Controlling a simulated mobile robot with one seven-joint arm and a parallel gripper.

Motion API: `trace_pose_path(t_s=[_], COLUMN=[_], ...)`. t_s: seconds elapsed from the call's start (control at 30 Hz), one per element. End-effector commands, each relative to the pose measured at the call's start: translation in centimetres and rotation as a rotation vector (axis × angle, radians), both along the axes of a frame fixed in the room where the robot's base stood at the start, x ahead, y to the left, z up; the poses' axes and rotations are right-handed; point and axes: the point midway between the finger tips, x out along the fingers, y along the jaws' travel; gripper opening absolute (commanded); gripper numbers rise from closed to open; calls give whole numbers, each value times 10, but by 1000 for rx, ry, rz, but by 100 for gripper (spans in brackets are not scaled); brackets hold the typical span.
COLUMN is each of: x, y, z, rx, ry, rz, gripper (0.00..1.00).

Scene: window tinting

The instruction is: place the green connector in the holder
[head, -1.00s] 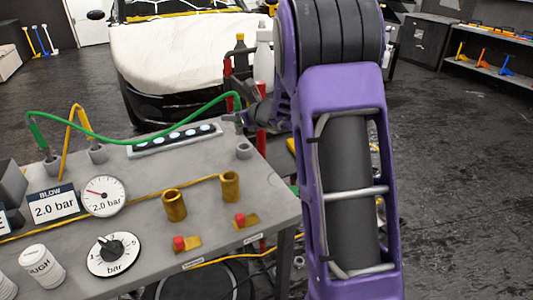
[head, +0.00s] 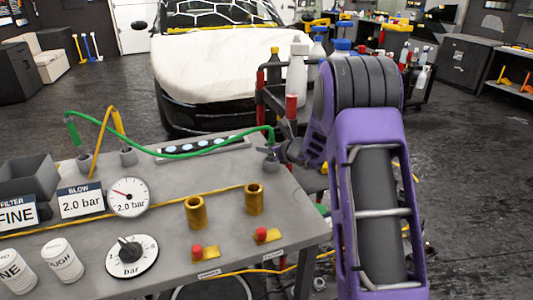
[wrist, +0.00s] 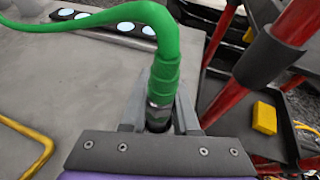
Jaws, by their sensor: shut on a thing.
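The green connector (wrist: 164,78) is upright between the fingers of my gripper (wrist: 158,122) in the wrist view, its metal lower end partly hidden by the jaws. In the head view the green connector (head: 270,136) shows at the bench's back right corner, with my gripper (head: 274,153) shut on it. The green hose (head: 190,154) runs left from the connector.
The grey bench (head: 150,185) carries two brass cups (head: 195,212), a gauge (head: 128,197), a dial (head: 130,256) and red buttons. A grey cup (head: 128,156) with a yellow hose stands at left. A red-framed cart (wrist: 262,62) with bottles is close on the right.

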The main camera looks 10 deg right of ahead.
Motion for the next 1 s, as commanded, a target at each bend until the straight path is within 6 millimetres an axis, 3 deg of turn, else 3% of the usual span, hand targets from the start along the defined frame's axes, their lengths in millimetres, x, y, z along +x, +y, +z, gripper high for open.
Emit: trace_pose_path(t_s=[0.1,0.47,0.5,0.63,1.0], x=[0,0,0,0,0], y=[0,0,0,0,0], z=[-14,-18,-17,-16,-13], rx=[0,-1,-1,0,-1], ry=[1,-1,-1,0,-1], rz=[0,-1,-1,-1,-1], gripper=[0,0,32,56,58])
